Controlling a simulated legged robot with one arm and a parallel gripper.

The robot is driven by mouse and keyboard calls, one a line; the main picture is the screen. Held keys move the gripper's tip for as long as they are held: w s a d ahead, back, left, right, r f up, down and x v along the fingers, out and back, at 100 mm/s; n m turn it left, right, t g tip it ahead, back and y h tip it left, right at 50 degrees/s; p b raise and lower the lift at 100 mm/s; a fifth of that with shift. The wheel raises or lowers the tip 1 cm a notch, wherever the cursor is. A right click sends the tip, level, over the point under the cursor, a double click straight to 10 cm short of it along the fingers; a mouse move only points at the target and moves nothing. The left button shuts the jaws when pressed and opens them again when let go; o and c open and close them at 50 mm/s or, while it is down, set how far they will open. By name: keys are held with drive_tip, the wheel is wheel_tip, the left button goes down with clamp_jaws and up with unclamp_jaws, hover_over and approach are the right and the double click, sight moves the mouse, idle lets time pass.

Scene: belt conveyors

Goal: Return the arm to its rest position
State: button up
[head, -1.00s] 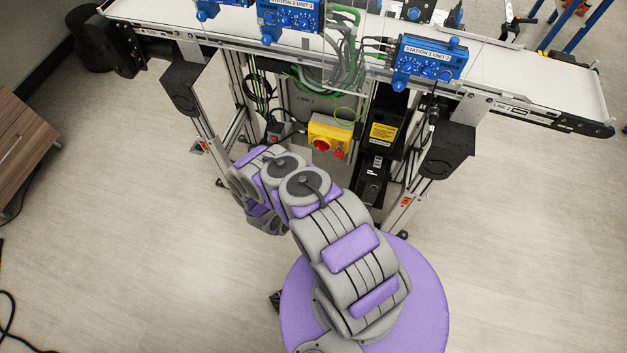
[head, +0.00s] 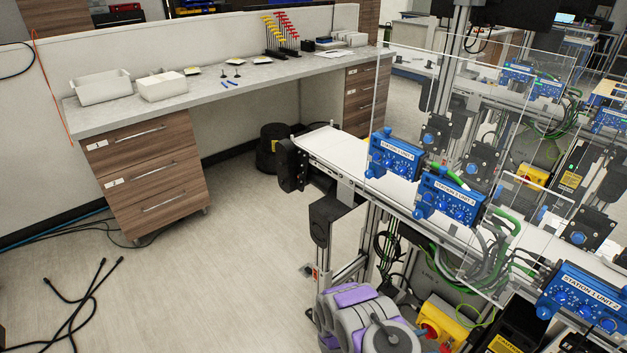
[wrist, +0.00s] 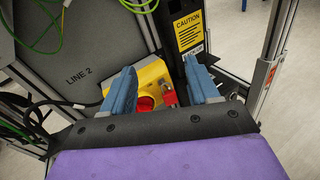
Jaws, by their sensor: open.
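My gripper (wrist: 165,88) shows in the wrist view with its two blue fingers spread apart and nothing between them in their grasp. Beyond the fingers is a yellow switch box (wrist: 152,80) with a red knob and a red padlock-like part; I cannot tell the exact distance. In the head view my folded purple and grey arm (head: 365,318) is at the bottom edge, in front of the conveyor frame. The gripper itself is hidden in the head view. The yellow box (head: 443,318) shows there beside the arm.
The conveyor (head: 350,156) carries blue station units (head: 452,197) behind clear panels. Its metal legs, green cables and a black caution-labelled housing (wrist: 190,30) are close to my gripper. A workbench (head: 225,88) with drawers stands at the back left. Open floor (head: 235,270) lies to the left, with loose black cables.

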drive_tip(key=s+d+r+m+g+y, duration=0.1)
drive_tip(key=s+r+m+g, duration=0.25)
drive_tip(key=r, duration=0.55)
drive_tip(key=s+r+m+g+y, duration=0.1)
drive_tip(key=s+r+m+g, duration=0.3)
drive_tip(key=r, duration=0.6)
drive_tip(key=s+d+r+m+g+y, duration=0.1)
drive_tip(key=s+r+m+g, duration=0.15)
drive_tip(key=r+m, duration=0.45)
drive_tip(key=s+a+r+m+t+y, duration=0.2)
drive_tip(key=s+a+r+y, duration=0.4)
drive_tip(key=s+a, duration=0.4)
drive_tip(key=s+a+r+m+t+y, duration=0.2)
drive_tip(key=s+a+r+m+y, duration=0.1)
drive_tip(key=s+a+r+y, duration=0.4)
drive_tip(key=shift+s+a+r+y, duration=0.3)
drive_tip(key=shift+s+a+r, duration=0.45)
drive_tip(key=shift+s+a, duration=1.3)
drive_tip(key=shift+w+a, duration=0.45)
drive_tip(key=shift+w, duration=0.1)
